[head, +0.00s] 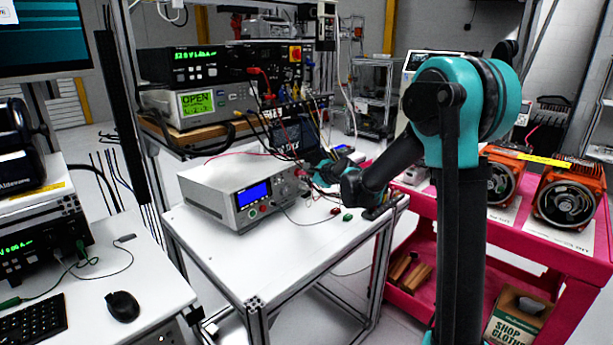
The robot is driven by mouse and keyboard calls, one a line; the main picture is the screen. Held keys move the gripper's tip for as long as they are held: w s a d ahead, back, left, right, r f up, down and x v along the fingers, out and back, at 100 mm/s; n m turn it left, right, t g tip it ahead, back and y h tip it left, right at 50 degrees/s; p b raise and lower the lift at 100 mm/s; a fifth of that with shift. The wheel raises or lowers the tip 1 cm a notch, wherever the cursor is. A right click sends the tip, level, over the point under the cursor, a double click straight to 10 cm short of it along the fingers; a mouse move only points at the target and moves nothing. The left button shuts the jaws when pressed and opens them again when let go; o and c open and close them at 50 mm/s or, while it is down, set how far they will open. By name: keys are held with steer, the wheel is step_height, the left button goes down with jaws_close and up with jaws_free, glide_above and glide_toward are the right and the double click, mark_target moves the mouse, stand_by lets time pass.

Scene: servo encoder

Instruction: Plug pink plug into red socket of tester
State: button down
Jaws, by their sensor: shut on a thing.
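The tester (238,190) is a grey box with a blue screen on the white table; its front panel faces right and toward me. Small red and green spots sit low on that panel, but I cannot tell which is the red socket. My gripper (309,174) is at the right end of the panel, at about screen height, shut on a small pinkish thing (301,173), which seems to be the pink plug. The plug is mostly hidden by the fingers. I cannot tell whether it touches the panel or is in a socket.
A red plug (335,211) and a green plug (347,217) lie on the white table (290,245) right of the tester. A shelf of instruments (195,105) stands behind. A pink cart (540,245) with orange motors is at right. The table's front is clear.

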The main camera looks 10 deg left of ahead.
steer(key=shift+a, duration=0.1)
stand_by(0.4)
steer(key=c, duration=1.5)
jaws_free()
steer(key=shift+o, duration=0.2)
steer(key=s+d, duration=0.3)
steer(key=d, duration=0.2)
steer(key=shift+s+d+r, duration=0.4)
steer(key=s+d+f+n+g+h, duration=0.2)
steer(key=s+d+f+n, duration=0.3)
steer(key=s+d, duration=0.3)
steer(key=s+d+f+n+g+h, duration=0.2)
steer(key=s+d+f+n, duration=0.4)
steer(key=s, duration=1)
steer(key=s+d+f+n+g+h, duration=0.2)
steer(key=s+d+f+n+h, duration=0.2)
steer(key=s+d, duration=0.7)
steer(key=s+f+n, duration=0.1)
steer(key=f+n, duration=0.1)
steer(key=n, duration=0.1)
steer(key=shift+d, duration=0.35)
